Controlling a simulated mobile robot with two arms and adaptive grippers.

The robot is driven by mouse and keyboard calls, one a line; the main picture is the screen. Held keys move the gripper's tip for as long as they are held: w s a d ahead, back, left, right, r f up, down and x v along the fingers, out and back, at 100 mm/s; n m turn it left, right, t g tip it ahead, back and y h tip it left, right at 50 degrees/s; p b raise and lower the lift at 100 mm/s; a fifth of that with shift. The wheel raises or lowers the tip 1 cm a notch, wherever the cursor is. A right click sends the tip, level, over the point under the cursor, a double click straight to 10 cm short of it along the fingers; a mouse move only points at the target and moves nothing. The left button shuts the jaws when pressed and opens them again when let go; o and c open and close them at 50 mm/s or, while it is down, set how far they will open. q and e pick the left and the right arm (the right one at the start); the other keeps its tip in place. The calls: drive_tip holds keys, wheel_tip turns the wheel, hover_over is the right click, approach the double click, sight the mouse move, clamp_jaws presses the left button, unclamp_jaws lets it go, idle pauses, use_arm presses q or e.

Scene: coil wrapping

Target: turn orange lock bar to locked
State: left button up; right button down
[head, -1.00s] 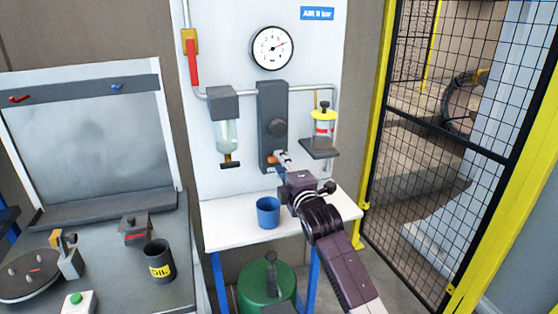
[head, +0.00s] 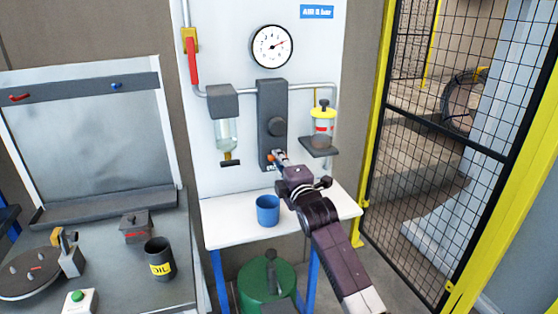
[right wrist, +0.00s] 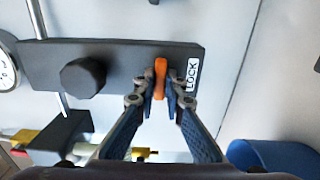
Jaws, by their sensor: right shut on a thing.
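The orange lock bar (right wrist: 160,78) sits near the lower end of the dark grey valve block (head: 272,100) on the white panel. In the right wrist view it stands upright in the picture, across the block's length, beside the white LOCK label (right wrist: 192,75). My right gripper (right wrist: 160,92) is shut on the bar, with one fingertip on each side. In the head view this gripper (head: 279,157) reaches the block from the lower right and partly hides the bar and label. My left gripper is not in view.
A round black knob (right wrist: 83,77) is on the same block. A blue cup (head: 268,211) stands on the white shelf (head: 225,222) below. A glass bowl (head: 226,133) hangs left of the block, and a yellow-capped bottle (head: 323,122) stands at its right. A mesh fence (head: 430,150) is farther right.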

drive_tip(key=shift+m, duration=0.4)
drive_tip(key=shift+m+p, duration=1.4)
drive_tip(key=shift+m, duration=7)
drive_tip(key=shift+f+m, duration=0.1)
drive_tip(key=shift+m, duration=0.2)
drive_tip(key=c, duration=2)
unclamp_jaws()
drive_tip(key=shift+v, duration=6.05)
